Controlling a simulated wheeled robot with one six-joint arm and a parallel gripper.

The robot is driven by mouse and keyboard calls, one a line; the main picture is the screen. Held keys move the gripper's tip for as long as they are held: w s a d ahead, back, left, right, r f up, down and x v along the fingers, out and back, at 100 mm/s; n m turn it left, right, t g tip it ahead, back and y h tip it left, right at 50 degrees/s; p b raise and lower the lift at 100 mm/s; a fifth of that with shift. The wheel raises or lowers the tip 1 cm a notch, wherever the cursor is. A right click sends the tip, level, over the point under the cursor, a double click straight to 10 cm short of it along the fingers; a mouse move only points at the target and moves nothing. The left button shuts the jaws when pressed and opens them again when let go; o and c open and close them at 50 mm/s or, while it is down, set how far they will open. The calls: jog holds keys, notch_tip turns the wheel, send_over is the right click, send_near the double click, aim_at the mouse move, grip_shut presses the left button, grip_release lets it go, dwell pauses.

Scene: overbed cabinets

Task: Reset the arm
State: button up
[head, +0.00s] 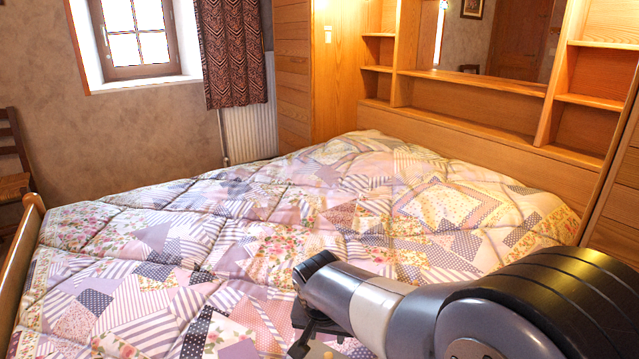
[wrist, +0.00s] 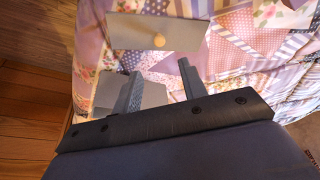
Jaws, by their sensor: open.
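My arm reaches in from the lower right of the head view, over the near side of the bed. My gripper (wrist: 160,68) shows in the wrist view with its two grey fingers apart and nothing between them. In the head view the fingers are mostly hidden at the bottom edge. The bed (head: 250,215) with its patchwork quilt lies beyond and beneath the arm; the quilt also shows in the wrist view (wrist: 255,45).
A flat grey piece with a round tan knob (wrist: 158,41) shows beyond the fingertips; I cannot tell what it belongs to. Wooden overbed cabinets and shelves (head: 480,82) stand at the back right. A wooden floor (wrist: 30,120) shows left of the bed in the wrist view.

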aim_at(328, 356)
jog(key=b+x, duration=0.2)
jog(key=x, duration=0.4)
jog(key=b+x, duration=0.2)
jog(key=x, duration=0.3)
jog(key=shift+s+f, duration=0.1)
jog(key=shift+f, duration=0.35)
notch_tip(328, 356, up, 12)
jog(key=p, duration=0.6)
jog(key=w+d+r+m+h+p, duration=0.1)
jog(key=w+d+r+m+p, duration=0.1)
jog(key=w+d+r+p, duration=0.35)
jog(key=w+d+r+m+p, duration=0.25)
jog(key=w+d+p, duration=0.25)
jog(key=d+p, duration=0.25)
notch_tip(328, 356, down, 10)
jog(key=b, duration=0.2)
jog(key=shift+s+r+g+b, duration=0.15)
jog(key=shift+s+g+b, duration=0.1)
jog(key=shift+g+b, duration=0.05)
jog(key=shift+d+n, duration=0.1)
jog(key=shift+n, duration=0.15)
